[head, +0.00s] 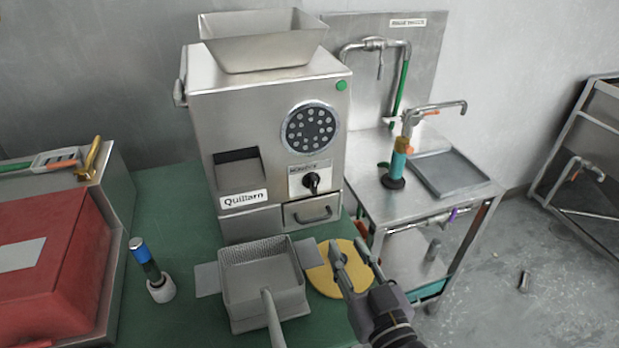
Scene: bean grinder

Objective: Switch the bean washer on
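A steel stand (362,165) with a back panel, taps and a shallow basin (450,172) stands at the right; the small label (408,22) on its panel is too blurred to read. A bent tap (437,108) with orange parts rises beside the basin. A steel machine (222,110) marked "Quillarn" stands left of it, with a hopper on top, a black knob (312,182) and a green round spot (341,85). I cannot tell for sure which is the bean washer. My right gripper (347,243) is open and empty, in front of the machine, over the yellow disc. My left gripper is not in view.
A mesh-lined metal basket (262,287) with a handle sits on the green table before the machine. The yellow disc (322,279) lies beside it. A blue-topped tool (147,262) stands in a white holder. A red box (48,245) fills the left.

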